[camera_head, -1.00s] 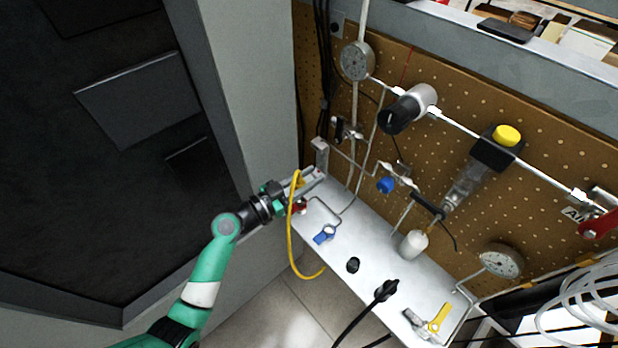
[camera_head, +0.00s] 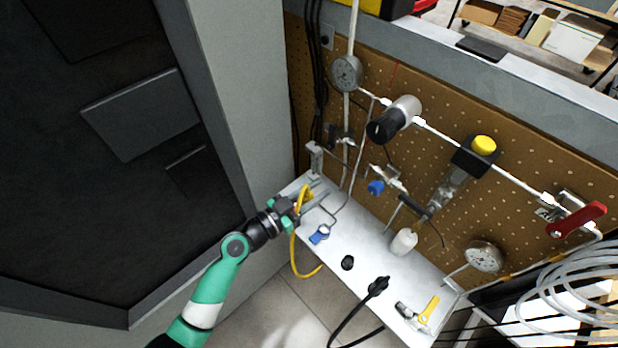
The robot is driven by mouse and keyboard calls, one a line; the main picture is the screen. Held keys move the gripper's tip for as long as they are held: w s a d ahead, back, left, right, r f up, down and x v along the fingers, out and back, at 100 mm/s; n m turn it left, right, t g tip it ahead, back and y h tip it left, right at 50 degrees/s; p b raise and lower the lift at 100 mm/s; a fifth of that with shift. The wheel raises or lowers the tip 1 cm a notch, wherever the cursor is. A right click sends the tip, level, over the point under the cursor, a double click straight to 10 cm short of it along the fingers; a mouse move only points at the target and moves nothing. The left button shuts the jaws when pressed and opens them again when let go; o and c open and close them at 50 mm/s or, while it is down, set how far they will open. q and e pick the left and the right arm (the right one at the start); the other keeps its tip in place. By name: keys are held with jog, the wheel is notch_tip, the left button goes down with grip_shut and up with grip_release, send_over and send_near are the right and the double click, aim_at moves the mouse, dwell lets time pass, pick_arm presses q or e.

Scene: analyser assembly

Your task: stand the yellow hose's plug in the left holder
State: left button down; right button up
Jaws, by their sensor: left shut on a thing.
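My left gripper (camera_head: 308,201) is over the left end of the white shelf, shut on the yellow hose's plug end. The plug itself is mostly hidden by the fingers. The yellow hose (camera_head: 294,258) loops up at the gripper, then hangs past the shelf's front edge and curves back towards it. A small round black holder (camera_head: 347,263) stands on the shelf to the right of the gripper, apart from it; it looks like the left holder. To its right is a black plug (camera_head: 378,286) with a black hose. My right gripper is not in view.
The white shelf (camera_head: 370,246) also carries a blue-handled valve (camera_head: 320,234) close to the gripper, a white bottle (camera_head: 404,242) and a yellow-handled valve (camera_head: 429,309). A grey bracket (camera_head: 315,157) stands behind the gripper. Pipes and gauges line the pegboard.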

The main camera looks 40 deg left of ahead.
pick_arm(q)
jog(key=s+d+f+p, duration=0.1)
jog(key=d, duration=0.4)
jog(key=s+d+p, duration=0.1)
jog(key=d+p, duration=0.1)
jog(key=d, duration=0.3)
jog(key=s+d+f+p, duration=0.1)
jog(key=d+p, duration=0.1)
jog(key=d, duration=0.3)
jog(key=shift+s+f, duration=0.3)
jog(key=shift+f, duration=0.15)
jog(key=shift+w+f, duration=0.2)
jog(key=shift+f, duration=0.05)
jog(key=shift+w+d+f+b, duration=0.15)
jog(key=shift+w+f+b, duration=0.4)
jog(key=shift+w+b, duration=0.15)
jog(key=shift+f, duration=0.25)
dwell(0.7)
